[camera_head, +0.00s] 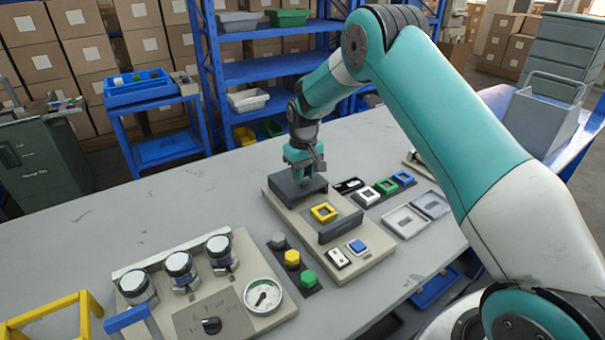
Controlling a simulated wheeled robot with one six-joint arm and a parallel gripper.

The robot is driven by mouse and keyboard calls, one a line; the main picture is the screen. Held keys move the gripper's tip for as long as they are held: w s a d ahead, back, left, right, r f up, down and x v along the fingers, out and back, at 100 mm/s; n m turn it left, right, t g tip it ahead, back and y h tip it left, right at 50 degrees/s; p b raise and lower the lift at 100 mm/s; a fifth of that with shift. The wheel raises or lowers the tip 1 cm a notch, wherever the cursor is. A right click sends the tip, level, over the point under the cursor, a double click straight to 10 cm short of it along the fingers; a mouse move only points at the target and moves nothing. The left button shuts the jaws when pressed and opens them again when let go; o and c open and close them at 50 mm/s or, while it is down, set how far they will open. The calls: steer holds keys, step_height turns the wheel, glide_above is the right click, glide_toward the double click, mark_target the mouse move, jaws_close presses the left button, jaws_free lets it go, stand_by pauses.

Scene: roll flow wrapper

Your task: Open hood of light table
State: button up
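The light table looks to be the beige panel (360,268) in the middle of the bench. A dark grey box-like part (285,193), perhaps its hood, lies at its far left end. A low dark upright plate (341,226) crosses the panel nearer to me. Between them sits a yellow square frame (324,212). My gripper (304,174) points down over the dark grey part, its fingertips at or just above it. I cannot tell whether it touches or whether the fingers are closed. A blue button (357,246) and a white switch (339,259) are at the panel's near end.
A rack of black, white, green and blue square pieces (385,187) stands right of the panel, with clear trays (407,220) beside it. Coloured hexagonal knobs (292,258) and a unit with jars and a gauge (263,295) are at the left. The bench's far left (170,225) is clear.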

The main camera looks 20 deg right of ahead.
steer(key=o, duration=0.4)
steer(key=shift+o, duration=0.2)
steer(key=shift+r, duration=0.1)
step_height(320, 180, up, 17)
steer(key=b, duration=0.1)
steer(key=shift+r+b, duration=0.15)
steer(key=shift+b, duration=0.25)
steer(key=s+a+r+n+y, duration=0.15)
steer(key=s+a, duration=0.25)
steer(key=s, duration=0.4)
steer(key=s+a+r+n, duration=0.1)
steer(key=s+a+r, duration=0.2)
steer(key=s+a, duration=0.35)
steer(key=s+a+f+n+y, duration=0.1)
steer(key=s, duration=1.1)
steer(key=s+a+f+n+y, duration=0.1)
steer(key=s+a, duration=0.1)
steer(key=s, duration=1)
steer(key=shift+a+n+y, duration=0.2)
steer(key=shift+n+y, duration=0.15)
